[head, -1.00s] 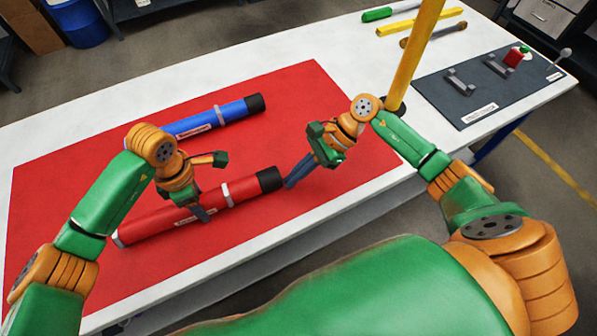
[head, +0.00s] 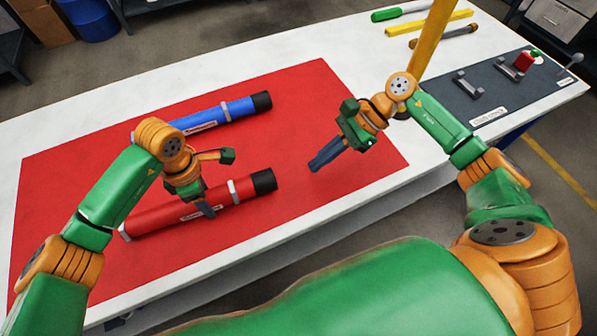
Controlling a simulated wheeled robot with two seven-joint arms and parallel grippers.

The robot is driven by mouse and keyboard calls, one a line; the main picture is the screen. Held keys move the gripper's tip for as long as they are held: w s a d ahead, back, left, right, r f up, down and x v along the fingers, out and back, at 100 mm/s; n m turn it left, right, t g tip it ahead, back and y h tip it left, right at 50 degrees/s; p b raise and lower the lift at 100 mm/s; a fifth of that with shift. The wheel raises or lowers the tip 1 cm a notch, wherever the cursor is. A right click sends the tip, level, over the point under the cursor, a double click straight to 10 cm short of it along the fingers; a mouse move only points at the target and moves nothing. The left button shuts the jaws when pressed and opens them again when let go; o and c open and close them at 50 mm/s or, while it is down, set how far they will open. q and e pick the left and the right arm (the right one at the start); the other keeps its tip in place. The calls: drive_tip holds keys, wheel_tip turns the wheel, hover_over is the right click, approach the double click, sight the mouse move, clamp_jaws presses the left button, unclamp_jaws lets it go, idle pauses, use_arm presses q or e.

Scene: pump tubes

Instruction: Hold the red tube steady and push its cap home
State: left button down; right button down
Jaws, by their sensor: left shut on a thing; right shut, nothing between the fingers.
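The red tube (head: 165,216) lies on the red mat (head: 80,160), with a light band near its right end. Its black cap (head: 263,181) sits at the right end; whether it is fully seated I cannot tell. My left gripper (head: 207,209) is shut on the red tube, left of the band, and its fingers partly hide the tube. My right gripper (head: 315,166) is shut and empty, to the right of the cap and apart from it, over the right part of the mat.
A blue tube (head: 213,117) with a black cap lies behind the red tube. Green, yellow and dark-ended tools (head: 428,30) lie at the back of the white table (head: 330,42). A dark board (head: 500,100) with grey brackets and a red block is at the right.

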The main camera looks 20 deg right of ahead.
drive_tip(key=v, duration=0.5)
drive_tip(key=shift+r, duration=0.1)
use_arm(q)
drive_tip(key=shift+c, duration=0.6)
unclamp_jaws()
drive_tip(key=shift+r, duration=0.1)
